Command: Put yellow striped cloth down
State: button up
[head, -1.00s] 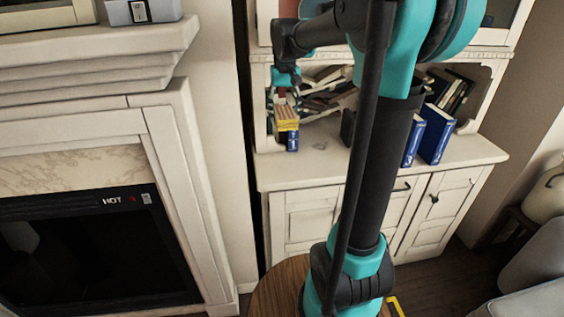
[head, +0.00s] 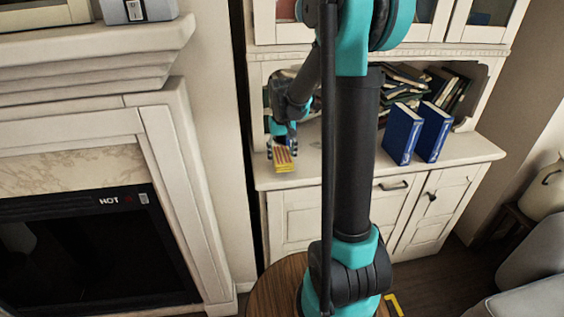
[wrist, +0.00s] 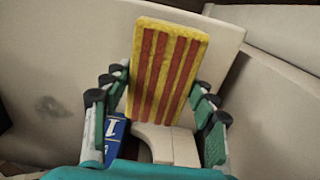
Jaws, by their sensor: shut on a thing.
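The yellow striped cloth (head: 284,158), yellow with red stripes, shows as a flat rectangular piece near the front left edge of the cabinet counter (head: 330,178). My gripper (head: 282,144) is shut on it, above the counter's left end. In the wrist view the cloth (wrist: 167,70) stands between the two rows of fingers of my gripper (wrist: 162,88) and extends beyond the fingertips. I cannot tell whether the cloth touches the counter.
A blue item (wrist: 116,135) with a white mark is close beside the gripper. Two blue books (head: 418,132) stand upright on the counter's right, with a pile of books (head: 405,80) behind. The counter's middle is partly hidden by my arm. The fireplace surround (head: 180,170) is on the left.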

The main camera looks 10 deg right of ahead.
aim_at(282, 155)
jog(key=shift+f, duration=1.3)
jog(key=shift+f, duration=0.15)
jog(key=o, duration=1)
notch_tip(282, 155, up, 11)
jog(key=shift+r, duration=0.15)
jog(key=shift+s+r, duration=0.1)
jog(key=shift+r, duration=0.3)
jog(key=s+d+f+t, duration=0.1)
jog(key=s+f, duration=0.3)
jog(key=s, duration=0.3)
jog(key=s+d+f+t, duration=0.1)
jog(key=s+f, duration=0.3)
jog(key=s, duration=0.3)
jog(key=s+d+f+t, duration=0.2)
jog(key=s+f, duration=0.2)
jog(key=s, duration=0.3)
jog(key=shift+s+f, duration=0.3)
jog(key=shift+s, duration=0.05)
